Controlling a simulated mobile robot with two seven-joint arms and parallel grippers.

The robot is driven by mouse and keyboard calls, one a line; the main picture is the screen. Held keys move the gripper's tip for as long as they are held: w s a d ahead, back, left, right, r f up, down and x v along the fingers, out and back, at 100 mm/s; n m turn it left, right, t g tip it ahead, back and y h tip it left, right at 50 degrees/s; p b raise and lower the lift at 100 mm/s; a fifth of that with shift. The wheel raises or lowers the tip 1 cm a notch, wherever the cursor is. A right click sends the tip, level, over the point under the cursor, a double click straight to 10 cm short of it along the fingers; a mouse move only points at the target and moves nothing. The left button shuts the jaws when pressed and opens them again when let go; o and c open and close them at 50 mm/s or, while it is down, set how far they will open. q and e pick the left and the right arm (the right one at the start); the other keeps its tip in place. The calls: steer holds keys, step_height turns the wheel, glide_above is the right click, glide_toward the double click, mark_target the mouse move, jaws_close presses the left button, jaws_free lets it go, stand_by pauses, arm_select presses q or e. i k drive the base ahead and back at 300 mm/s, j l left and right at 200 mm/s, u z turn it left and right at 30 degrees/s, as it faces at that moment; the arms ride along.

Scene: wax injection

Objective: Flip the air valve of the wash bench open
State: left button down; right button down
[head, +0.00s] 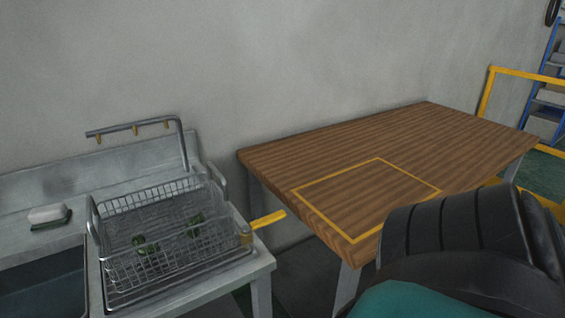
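The wash bench (222,281) is a grey metal bench at the left of the head view. At its right edge is the air valve, with a small brass-coloured body (247,239) and a flat yellow lever (268,219). The lever sticks out to the right, past the bench edge, into the gap before the wooden table. Neither of my grippers shows in the head view, and nothing touches the lever.
A wire basket (120,262) holding small dark green pieces stands on the bench, under a pipe with brass nozzles (135,129). A sink (45,285) and a pale block (48,214) are further left. A wooden table (290,155) with a yellow outlined square stands right.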

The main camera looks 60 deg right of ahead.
mark_target(260, 221)
steer(key=k+l, duration=0.15)
steer(key=l, duration=0.25)
steer(key=k+l, duration=0.15)
steer(key=l, duration=0.2)
steer(key=k+l, duration=0.15)
steer(key=l, duration=0.25)
steer(key=k+l, duration=0.15)
steer(key=l, duration=0.25)
